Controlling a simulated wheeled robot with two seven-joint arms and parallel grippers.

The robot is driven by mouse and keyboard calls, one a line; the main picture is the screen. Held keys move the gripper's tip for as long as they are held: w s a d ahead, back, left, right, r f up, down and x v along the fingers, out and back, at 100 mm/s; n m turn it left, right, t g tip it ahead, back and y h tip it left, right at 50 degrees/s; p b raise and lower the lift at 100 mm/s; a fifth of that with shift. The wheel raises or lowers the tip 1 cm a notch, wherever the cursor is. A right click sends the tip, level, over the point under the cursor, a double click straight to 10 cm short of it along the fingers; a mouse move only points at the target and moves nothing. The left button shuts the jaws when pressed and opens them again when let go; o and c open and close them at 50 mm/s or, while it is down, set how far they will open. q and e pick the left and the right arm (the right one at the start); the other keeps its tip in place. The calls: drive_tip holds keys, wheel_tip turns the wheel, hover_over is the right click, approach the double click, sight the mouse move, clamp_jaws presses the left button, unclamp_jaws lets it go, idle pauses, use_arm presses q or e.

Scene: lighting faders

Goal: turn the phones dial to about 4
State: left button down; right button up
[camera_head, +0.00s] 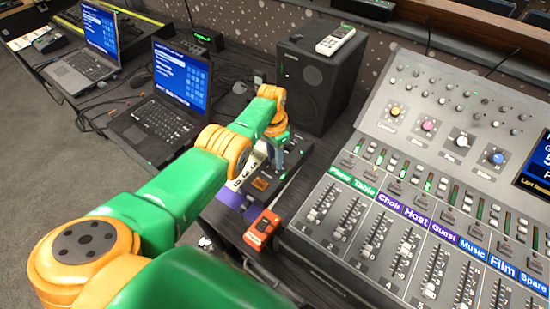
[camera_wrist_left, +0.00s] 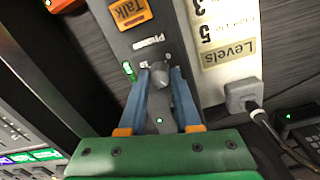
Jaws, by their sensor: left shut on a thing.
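The phones dial (camera_wrist_left: 158,78) is a small grey knob on a dark narrow box (camera_wrist_left: 146,38), below a printed Phones label in the left wrist view. My left gripper (camera_wrist_left: 161,75) has its two blue fingers on either side of the knob, shut on it. The knob's pointer and scale are too small and covered to read. In the head view my left gripper (camera_head: 278,150) reaches down over the box (camera_head: 285,183); the dial is hidden there behind the fingers. The box also carries an orange Talk button (camera_wrist_left: 130,12) and a lit green light (camera_wrist_left: 129,70). My right gripper is out of view.
A black speaker (camera_head: 310,85) stands behind; an open laptop (camera_head: 155,130) is to the left.

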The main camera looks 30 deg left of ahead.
sight(274, 160)
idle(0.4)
use_arm(q)
drive_tip(key=c, duration=0.6)
unclamp_jaws()
drive_tip(key=r+p, duration=0.3)
drive_tip(key=r, duration=0.4)
drive_tip(key=shift+a, duration=0.2)
drive_tip(key=shift+w, duration=0.1)
